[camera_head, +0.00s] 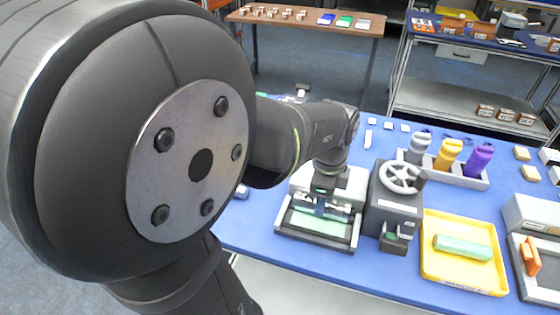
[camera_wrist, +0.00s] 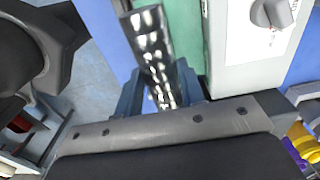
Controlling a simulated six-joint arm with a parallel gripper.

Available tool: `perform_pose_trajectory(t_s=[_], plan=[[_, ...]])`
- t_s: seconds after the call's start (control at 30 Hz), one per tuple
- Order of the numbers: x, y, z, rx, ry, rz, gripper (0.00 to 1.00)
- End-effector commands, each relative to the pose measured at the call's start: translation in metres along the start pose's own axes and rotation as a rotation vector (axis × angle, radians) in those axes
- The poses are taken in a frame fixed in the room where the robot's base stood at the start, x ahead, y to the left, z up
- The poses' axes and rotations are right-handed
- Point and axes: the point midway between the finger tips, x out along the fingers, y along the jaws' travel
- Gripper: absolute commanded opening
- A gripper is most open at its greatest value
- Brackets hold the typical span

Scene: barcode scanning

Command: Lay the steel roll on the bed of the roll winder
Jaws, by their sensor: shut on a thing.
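My gripper (camera_head: 322,200) points down over a pale machine with a green bed (camera_head: 312,224), which looks like the roll winder. In the wrist view, my gripper (camera_wrist: 161,92) has its blue fingers shut on the shiny steel roll (camera_wrist: 152,42). The roll extends away from the fingers, beside and partly over the green surface (camera_wrist: 185,25). In the head view, the steel roll (camera_head: 337,208) shows small and bright between the fingers and the bed. I cannot tell whether it touches the bed. The white body with a grey knob stands to the right in the wrist view.
A dark machine with a handwheel (camera_head: 400,178) stands close on the right.

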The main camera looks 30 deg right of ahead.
Motion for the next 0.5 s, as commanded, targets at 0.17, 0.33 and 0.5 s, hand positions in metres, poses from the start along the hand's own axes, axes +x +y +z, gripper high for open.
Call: perform_pose_trajectory(t_s=[0.17, 0.33, 0.5], plan=[[0.021, 0.000, 0.000, 0.000, 0.000, 0.000, 0.02], [0.044, 0.000, 0.000, 0.000, 0.000, 0.002, 0.02], [0.059, -0.001, 0.000, 0.000, 0.000, -0.001, 0.02]])
